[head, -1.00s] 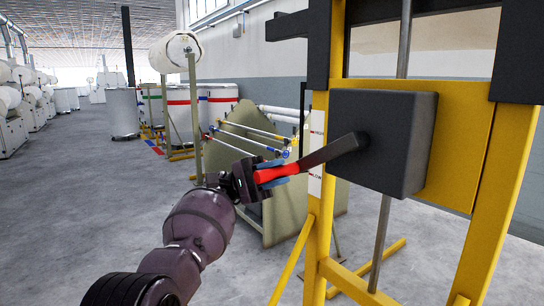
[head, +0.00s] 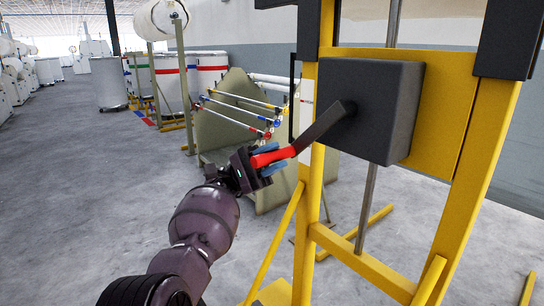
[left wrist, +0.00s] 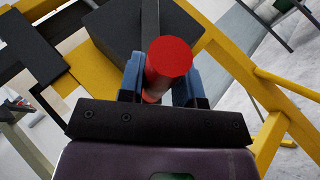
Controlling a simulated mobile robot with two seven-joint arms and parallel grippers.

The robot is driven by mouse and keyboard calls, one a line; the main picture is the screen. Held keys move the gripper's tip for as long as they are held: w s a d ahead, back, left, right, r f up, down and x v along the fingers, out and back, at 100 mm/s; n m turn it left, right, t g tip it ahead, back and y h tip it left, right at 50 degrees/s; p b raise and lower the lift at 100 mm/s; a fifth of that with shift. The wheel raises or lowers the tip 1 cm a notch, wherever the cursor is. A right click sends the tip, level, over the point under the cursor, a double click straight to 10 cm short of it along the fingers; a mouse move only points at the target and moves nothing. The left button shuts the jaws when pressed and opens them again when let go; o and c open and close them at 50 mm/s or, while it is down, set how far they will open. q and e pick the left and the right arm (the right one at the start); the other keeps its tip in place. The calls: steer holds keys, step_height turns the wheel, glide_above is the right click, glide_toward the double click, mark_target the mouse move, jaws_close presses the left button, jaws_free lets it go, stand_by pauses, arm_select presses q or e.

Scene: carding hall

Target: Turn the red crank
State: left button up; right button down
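The red crank handle (head: 272,157) sticks out at the end of a dark grey crank arm (head: 322,128). The arm joins a dark box (head: 378,110) on a yellow frame and slopes down to the left from it. My left gripper (head: 268,161) is at the red handle, with its blue fingers on either side. In the left wrist view the round red end of the handle (left wrist: 169,58) sits between the two blue fingers (left wrist: 160,85), which look closed against it. My right gripper is in neither view.
The yellow frame (head: 312,190) has slanting braces and floor feet (head: 372,228) to the right. A greenish rack (head: 228,130) with coloured rods stands behind my left gripper. White drums (head: 212,75) stand farther back.

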arm_select(q)
steer(key=o, duration=0.3)
steer(key=shift+d+f, duration=0.1)
steer(key=shift+f, duration=0.15)
steer(key=shift+o, duration=0.2)
steer(key=shift+r, duration=0.15)
steer(key=b+v, duration=0.3)
steer(key=v, duration=0.8)
steer(key=shift+b, duration=0.4)
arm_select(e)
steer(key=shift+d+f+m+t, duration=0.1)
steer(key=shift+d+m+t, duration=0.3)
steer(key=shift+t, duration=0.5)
arm_select(q)
steer(key=shift+s, duration=0.1)
